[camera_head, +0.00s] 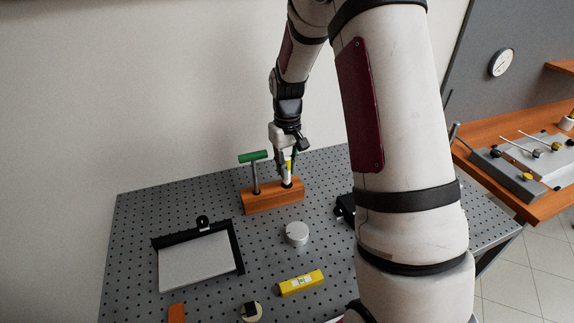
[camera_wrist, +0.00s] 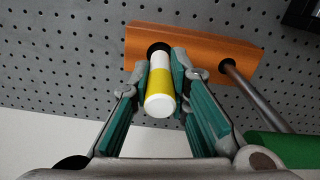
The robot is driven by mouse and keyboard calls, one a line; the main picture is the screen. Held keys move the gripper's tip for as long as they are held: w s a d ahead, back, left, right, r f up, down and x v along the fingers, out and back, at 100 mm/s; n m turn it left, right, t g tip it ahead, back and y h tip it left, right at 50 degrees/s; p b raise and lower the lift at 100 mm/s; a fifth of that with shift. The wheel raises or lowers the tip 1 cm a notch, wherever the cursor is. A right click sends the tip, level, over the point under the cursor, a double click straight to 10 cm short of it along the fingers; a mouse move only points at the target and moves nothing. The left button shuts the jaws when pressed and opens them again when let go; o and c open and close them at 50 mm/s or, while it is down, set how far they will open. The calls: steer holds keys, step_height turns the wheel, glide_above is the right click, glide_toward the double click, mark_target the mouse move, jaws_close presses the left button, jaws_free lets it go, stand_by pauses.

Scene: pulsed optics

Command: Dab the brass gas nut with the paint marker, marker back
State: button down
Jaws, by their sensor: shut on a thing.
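The paint marker (camera_wrist: 159,93) is a white cylinder with a yellow band. It stands in a hole of the wooden block (camera_head: 259,202), and in the wrist view its near end points towards me. My gripper (camera_wrist: 160,82) is shut on the marker, with a green-padded finger on each side. In the head view the marker (camera_head: 288,181) shows upright below my gripper (camera_head: 287,168), partly covered by the fingers. I cannot make out a brass gas nut in either view.
A green-handled T-tool (camera_head: 253,157) stands in the same block, close to my gripper. A round grey-white piece (camera_head: 297,234), a yellow level (camera_head: 301,283) and a black-framed plate (camera_head: 196,262) lie on the perforated table (camera_head: 128,235). My arm hides the table's right part.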

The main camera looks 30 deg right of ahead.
steer(key=shift+f+b, duration=0.45)
steer(key=shift+f, duration=1)
steer(key=c, duration=1.4)
jaws_free()
steer(key=shift+c, duration=0.2)
step_height(320, 180, up, 12)
steer(key=shift+f, duration=0.15)
steer(key=shift+r+p, duration=0.9)
steer(key=shift+r, duration=1.25)
